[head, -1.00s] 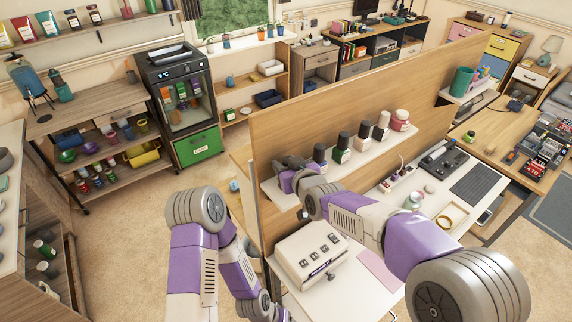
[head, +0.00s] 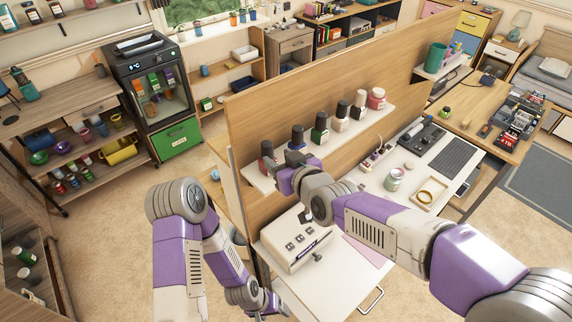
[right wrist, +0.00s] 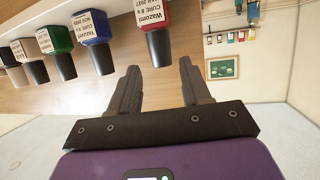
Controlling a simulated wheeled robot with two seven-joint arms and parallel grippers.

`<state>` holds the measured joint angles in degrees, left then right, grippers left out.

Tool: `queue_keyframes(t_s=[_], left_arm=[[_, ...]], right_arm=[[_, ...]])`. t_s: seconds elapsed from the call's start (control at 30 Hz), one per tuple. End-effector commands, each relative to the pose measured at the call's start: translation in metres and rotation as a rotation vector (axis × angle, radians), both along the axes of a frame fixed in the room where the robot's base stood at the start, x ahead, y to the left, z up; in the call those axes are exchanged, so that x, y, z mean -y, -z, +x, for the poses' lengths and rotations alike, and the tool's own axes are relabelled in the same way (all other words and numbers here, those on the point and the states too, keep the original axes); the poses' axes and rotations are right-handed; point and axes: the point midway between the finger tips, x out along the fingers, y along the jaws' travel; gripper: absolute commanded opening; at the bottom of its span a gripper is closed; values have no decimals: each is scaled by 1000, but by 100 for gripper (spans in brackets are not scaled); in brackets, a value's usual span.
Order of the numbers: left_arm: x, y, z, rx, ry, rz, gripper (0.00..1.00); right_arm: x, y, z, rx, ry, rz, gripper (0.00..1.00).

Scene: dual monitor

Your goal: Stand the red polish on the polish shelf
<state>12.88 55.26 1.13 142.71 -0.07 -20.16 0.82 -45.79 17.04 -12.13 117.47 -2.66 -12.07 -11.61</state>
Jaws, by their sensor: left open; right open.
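The red polish (head: 267,160) has a dark cap and stands upright at the left end of the polish shelf (head: 257,183). It also shows in the upside-down right wrist view (right wrist: 153,22), where its cap is just beyond my fingertips. My right gripper (head: 292,160) is at the shelf's front edge, near the red polish and a blue polish (head: 297,146). In the right wrist view my right gripper (right wrist: 159,65) is open with nothing between its fingers. My left gripper (head: 272,303) is low beside the desk, open and apart from the polishes; its fingertips are small here.
A green polish (head: 320,130), two pale bottles and a pink jar (head: 376,98) stand along the shelf to the right. A wooden panel (head: 300,95) rises behind them. Below are a white box (head: 298,240) and a desk with a jar (head: 394,180) and yellow ring.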

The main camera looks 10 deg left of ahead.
Motion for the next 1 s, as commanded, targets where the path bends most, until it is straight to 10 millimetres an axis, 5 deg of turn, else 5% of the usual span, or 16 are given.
queue_keyframes(t_s=[0.43, 0.57, 0.67, 0.77, 0.87, 1.0], left_arm=[[0, -1, 0, 0, 0, 0, 73], [0, -1, 0, 0, 0, 0, 73], [0, -1, 0, 0, 0, 0, 73], [0, -1, 0, 0, 0, 0, 73], [0, -1, 0, 0, 0, 0, 73], [0, -1, 0, 0, 0, 0, 73]], right_arm=[[17, -8, -19, -2, 1, -1, 48], [27, 23, -11, -59, 32, -25, 48], [52, 87, 0, -182, 97, -65, 48], [91, 176, -2, -368, 189, -103, 48], [132, 262, -24, -572, 284, -120, 48], [179, 360, -84, -863, 411, -104, 48]])
